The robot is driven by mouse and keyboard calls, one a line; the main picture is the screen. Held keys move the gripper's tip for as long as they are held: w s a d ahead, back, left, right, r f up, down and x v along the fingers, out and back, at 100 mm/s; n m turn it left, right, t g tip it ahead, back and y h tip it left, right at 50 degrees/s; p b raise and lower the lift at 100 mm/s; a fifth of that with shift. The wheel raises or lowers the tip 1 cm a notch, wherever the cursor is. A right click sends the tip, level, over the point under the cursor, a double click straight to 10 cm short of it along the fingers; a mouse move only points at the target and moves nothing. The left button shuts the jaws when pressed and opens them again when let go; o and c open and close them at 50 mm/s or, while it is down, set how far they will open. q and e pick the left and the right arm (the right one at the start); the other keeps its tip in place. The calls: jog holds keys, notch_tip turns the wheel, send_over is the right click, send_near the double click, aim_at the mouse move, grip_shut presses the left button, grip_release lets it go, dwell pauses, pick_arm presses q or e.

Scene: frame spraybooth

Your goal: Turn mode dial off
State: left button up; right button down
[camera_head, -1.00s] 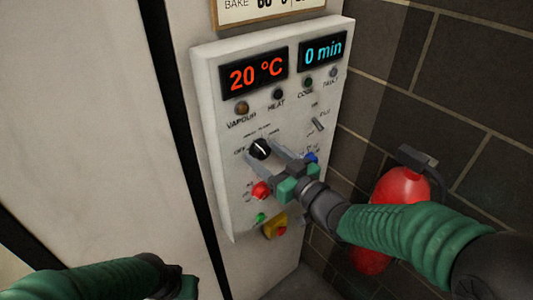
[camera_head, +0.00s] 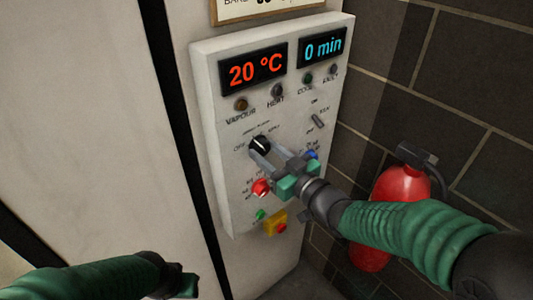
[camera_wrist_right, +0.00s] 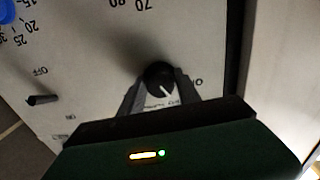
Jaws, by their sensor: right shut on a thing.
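The mode dial (camera_head: 260,145) is a black round knob with a white pointer line on the pale control panel (camera_head: 225,190). An OFF mark is printed to its left in the head view. My right gripper (camera_head: 267,150) is shut on the dial, with one finger on each side. The dial (camera_wrist_right: 159,78) also shows between the fingers of my right gripper (camera_wrist_right: 160,90) in the right wrist view. In the head view the pointer's exact direction is hard to read. My left gripper (camera_head: 185,282) is at the bottom left, away from the panel; its jaws cannot be made out.
The panel has a red knob (camera_head: 261,187), a blue knob (camera_head: 311,155), a toggle switch (camera_head: 318,121) and a yellow box with a red button (camera_head: 276,224). The displays read 20 °C and 0 min. A red fire extinguisher (camera_head: 400,190) hangs near my right arm.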

jog(key=n+b, duration=0.4)
jog(key=shift+d+f+b, duration=0.1)
jog(key=shift+f+b, duration=0.1)
jog(key=shift+b, duration=0.15)
jog(key=n+b, duration=0.3)
jog(key=shift+r+n, duration=0.1)
jog(key=shift+n, duration=0.2)
jog(key=shift+r+n+b, duration=0.1)
jog(key=shift+n+b, duration=0.35)
jog(key=shift+n, duration=0.05)
jog(key=c, duration=0.9)
grip_release()
jog(key=shift+w, duration=0.1)
jog(key=shift+o, duration=0.2)
